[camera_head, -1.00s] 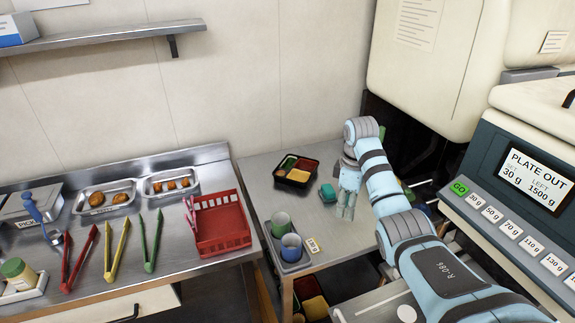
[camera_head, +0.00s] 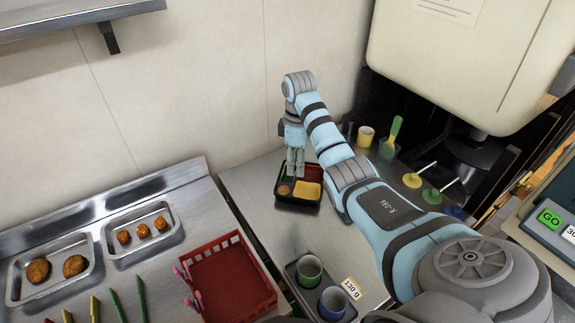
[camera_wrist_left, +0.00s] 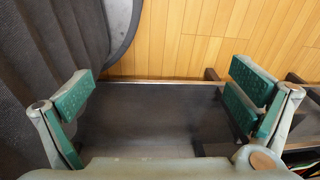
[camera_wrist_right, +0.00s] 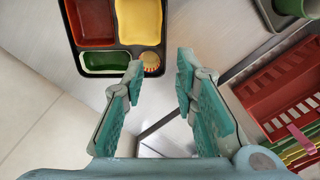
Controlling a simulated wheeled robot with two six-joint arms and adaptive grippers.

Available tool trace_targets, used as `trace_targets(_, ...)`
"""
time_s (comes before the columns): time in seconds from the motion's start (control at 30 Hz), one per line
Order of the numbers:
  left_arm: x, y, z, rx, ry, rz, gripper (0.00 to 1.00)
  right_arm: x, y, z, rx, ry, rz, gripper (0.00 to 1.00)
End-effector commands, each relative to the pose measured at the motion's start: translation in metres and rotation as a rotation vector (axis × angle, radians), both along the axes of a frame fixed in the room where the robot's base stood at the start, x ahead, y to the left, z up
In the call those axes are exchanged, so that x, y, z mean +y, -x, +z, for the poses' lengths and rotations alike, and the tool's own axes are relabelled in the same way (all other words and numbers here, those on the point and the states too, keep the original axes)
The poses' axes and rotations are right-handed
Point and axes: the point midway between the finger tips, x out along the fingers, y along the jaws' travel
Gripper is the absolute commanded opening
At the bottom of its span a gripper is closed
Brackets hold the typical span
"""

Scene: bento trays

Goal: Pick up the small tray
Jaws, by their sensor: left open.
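A small black bento tray (camera_head: 311,207) stands on the metal side table, holding red, yellow and green compartments. It also shows at the top of the right wrist view (camera_wrist_right: 108,74), with a small round striped piece in one corner. My right gripper (camera_head: 295,168) is over its back edge in the head view. In the right wrist view the right gripper (camera_wrist_right: 161,66) has its fingertips apart with nothing between them, at the tray's rim; I cannot tell whether they touch it. My left gripper (camera_wrist_left: 163,98) is open and empty, out of the head view.
Two metal trays with brown pieces, one with several bare spots (camera_head: 52,291) and one with three pieces (camera_head: 140,249), lie on the left counter. A red basket (camera_head: 238,285) and a cup holder (camera_head: 303,297) are nearer. Yellow and green utensils stand at the right.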

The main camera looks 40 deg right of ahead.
Motion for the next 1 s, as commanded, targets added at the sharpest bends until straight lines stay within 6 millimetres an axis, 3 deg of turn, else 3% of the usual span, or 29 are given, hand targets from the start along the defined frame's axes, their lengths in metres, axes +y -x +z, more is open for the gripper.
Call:
trace_targets(0.13, 0.0, 0.002, -0.035, 0.003, 0.0, 0.0, 1.0, 0.0, 0.002, -0.034, -0.001, 0.001, 0.001, 0.27)
trace_targets(0.4, 0.0, 0.015, -0.036, 0.023, -0.001, 0.001, 1.0, 0.001, 0.001, -0.089, 0.003, 0.0, 0.001, 0.27)
trace_targets(0.7, 0.0, 0.002, -0.049, 0.002, 0.0, 0.0, 1.0, 0.005, -0.001, -0.14, 0.003, 0.0, -0.002, 0.27)
trace_targets(0.93, 0.0, 0.002, -0.048, 0.002, 0.0, 0.0, 1.0, 0.005, -0.001, -0.145, 0.002, 0.001, -0.001, 0.27)
trace_targets(1.0, 0.0, 0.003, -0.048, 0.004, 0.0, 0.0, 1.0, 0.005, -0.001, -0.144, 0.002, 0.001, -0.001, 0.19)
